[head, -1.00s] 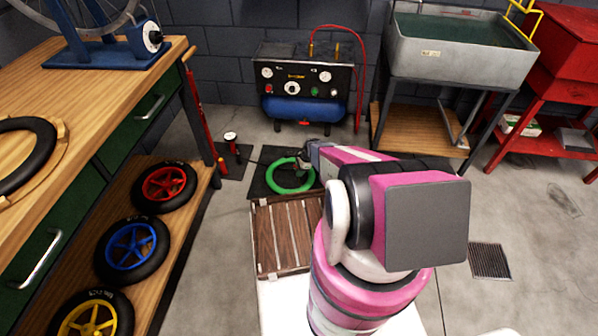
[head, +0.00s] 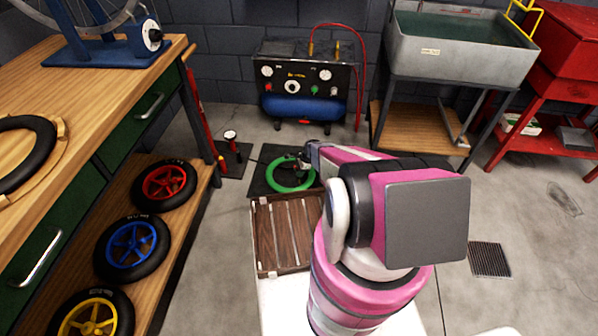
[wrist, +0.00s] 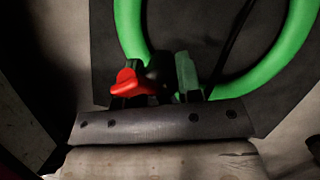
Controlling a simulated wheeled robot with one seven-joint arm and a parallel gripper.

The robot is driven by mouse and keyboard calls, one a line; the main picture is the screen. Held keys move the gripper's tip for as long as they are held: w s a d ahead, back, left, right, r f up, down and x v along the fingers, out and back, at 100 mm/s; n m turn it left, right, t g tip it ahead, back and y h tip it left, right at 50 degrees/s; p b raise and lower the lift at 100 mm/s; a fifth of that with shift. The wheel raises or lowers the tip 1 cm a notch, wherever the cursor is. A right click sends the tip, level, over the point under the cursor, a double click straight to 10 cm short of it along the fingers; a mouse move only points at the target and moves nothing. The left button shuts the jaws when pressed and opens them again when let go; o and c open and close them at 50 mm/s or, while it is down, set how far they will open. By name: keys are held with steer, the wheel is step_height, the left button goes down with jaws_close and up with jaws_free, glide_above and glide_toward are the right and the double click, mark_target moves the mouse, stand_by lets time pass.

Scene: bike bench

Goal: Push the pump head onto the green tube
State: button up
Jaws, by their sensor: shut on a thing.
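The green tube (head: 290,188) lies as a ring on a dark mat (head: 258,184). In the wrist view the tube (wrist: 268,72) curves around the area ahead of my fingers. My gripper (head: 300,164) is over the tube's far right part. In the wrist view my gripper (wrist: 160,88) is shut on the pump head, whose red lever (wrist: 130,84) sticks out at the left finger. The dark body of the pump head is in shadow between the fingers. I cannot tell whether it touches the tube's valve.
A red floor pump (head: 196,112) with a gauge (head: 230,136) stands left of the mat. A wooden slatted crate (head: 283,232) lies in front of the mat. A compressor (head: 303,85) stands behind. The workbench (head: 95,75) with wheels on its shelf is at left.

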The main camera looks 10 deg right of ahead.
steer(key=shift+f, duration=0.8)
steer(key=o, duration=1.1)
steer(key=shift+c, duration=0.2)
steer(key=v, duration=1.1)
steer(key=s+a+r+n+h, duration=0.1)
steer(key=s+r+n, duration=0.4)
steer(key=r, duration=0.7)
steer(key=s+a+r+n+h, duration=0.1)
steer(key=s+r+n+h, duration=0.1)
steer(key=s+r+n, duration=0.4)
steer(key=s+a+r+n+h, duration=0.1)
steer(key=s+r+n, duration=0.5)
steer(key=r, duration=1.2)
steer(key=s+a, duration=0.1)
steer(key=s, duration=0.3)
steer(key=shift+s+r, duration=0.25)
steer(key=shift+s, duration=0.1)
